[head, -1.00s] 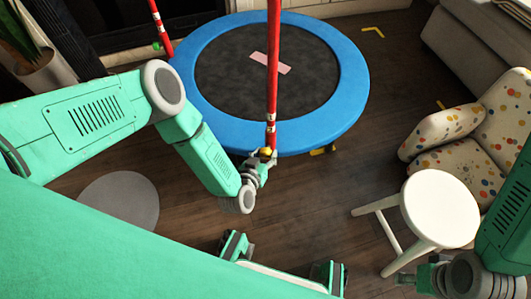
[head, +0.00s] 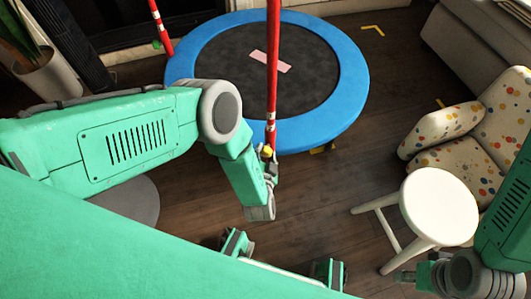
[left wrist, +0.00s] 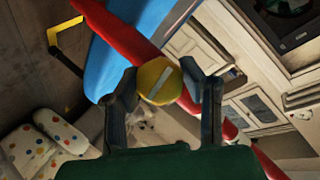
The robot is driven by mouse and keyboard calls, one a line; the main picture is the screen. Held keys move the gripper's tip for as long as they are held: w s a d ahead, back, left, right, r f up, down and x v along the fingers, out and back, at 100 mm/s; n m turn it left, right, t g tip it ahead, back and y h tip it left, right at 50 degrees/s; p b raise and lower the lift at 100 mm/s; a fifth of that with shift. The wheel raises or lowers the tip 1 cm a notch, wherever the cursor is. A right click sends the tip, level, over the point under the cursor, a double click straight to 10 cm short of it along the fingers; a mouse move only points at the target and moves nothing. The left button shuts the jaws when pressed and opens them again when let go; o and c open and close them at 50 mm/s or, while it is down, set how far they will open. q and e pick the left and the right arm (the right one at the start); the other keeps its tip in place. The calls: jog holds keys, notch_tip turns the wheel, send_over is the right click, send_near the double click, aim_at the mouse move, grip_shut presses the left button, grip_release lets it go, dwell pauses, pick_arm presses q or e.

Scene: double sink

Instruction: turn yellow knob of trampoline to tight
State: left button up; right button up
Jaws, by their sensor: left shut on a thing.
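The trampoline (head: 347,96) has a blue round rim and a dark mat. A red upright pole (head: 272,80) stands at its near edge. The yellow knob (head: 266,152) sits low on this pole and is small in the head view. In the left wrist view the yellow knob (left wrist: 159,80) shows its round face with a pale slanted bar. My left gripper (left wrist: 165,85) is shut on the knob, one finger on each side. In the head view my left gripper (head: 269,163) is partly hidden by its own wrist. My right gripper (head: 405,277) is at the lower right, too small to judge.
A white round stool (head: 440,205) stands right of the trampoline, before a polka-dot armchair (head: 470,165). A second red pole (head: 161,27) with a green knob (head: 157,45) is at the back left. The floor between trampoline and stool is clear.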

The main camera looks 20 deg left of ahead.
pick_arm(q)
jog(key=shift+s+d+f+m+y, duration=0.15)
jog(key=shift+m+y, duration=0.15)
jog(key=shift+m, duration=0.2)
jog(key=shift+b, duration=0.3)
jog(key=o, duration=1)
jog(key=shift+o, duration=0.8)
jog(key=v, duration=0.7)
jog(key=shift+s, duration=0.2)
jog(key=shift+d, duration=0.15)
